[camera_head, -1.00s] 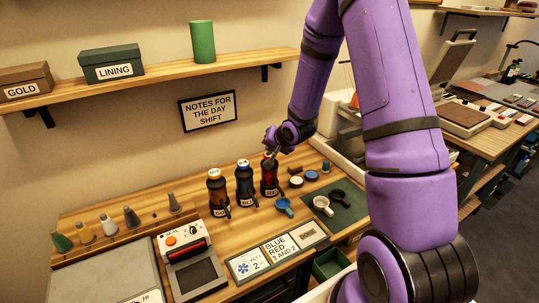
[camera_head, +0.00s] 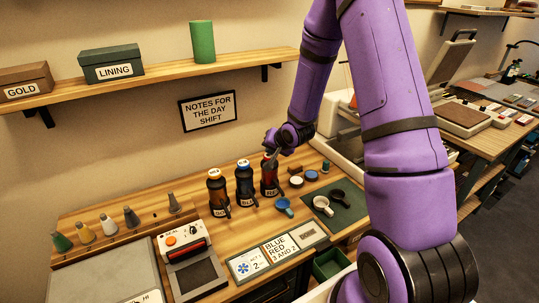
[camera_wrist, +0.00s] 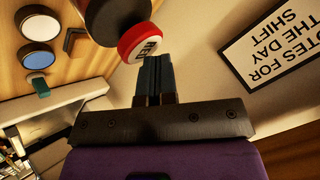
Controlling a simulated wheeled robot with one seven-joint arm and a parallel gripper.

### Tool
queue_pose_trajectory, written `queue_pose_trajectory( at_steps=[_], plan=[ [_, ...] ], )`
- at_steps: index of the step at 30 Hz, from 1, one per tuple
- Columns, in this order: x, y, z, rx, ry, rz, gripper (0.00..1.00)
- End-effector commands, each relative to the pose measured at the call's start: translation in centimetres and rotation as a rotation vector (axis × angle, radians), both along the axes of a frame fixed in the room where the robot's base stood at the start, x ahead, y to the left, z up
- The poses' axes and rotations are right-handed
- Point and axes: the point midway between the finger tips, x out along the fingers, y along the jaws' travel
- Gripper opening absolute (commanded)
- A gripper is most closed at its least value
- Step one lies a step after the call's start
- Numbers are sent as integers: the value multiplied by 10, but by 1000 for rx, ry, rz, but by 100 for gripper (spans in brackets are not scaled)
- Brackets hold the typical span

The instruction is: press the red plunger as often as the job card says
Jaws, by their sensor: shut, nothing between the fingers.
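The red bottle (camera_head: 269,181) stands at the right end of a row of three dark pump bottles on the bench.
The blue bottle (camera_head: 245,183) and an orange-topped bottle (camera_head: 217,194) stand close to the left. A wall sign (camera_head: 209,110) hangs behind, below a shelf (camera_head: 150,77).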

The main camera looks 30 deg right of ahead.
Motion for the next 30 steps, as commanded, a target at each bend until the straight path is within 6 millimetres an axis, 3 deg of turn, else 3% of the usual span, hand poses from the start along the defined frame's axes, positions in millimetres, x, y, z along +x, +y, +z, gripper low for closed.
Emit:
queue_pose_trajectory(
  at_steps=[30],
  plan=[
    [0,0,-8,0,2,1,0]
  ],
)
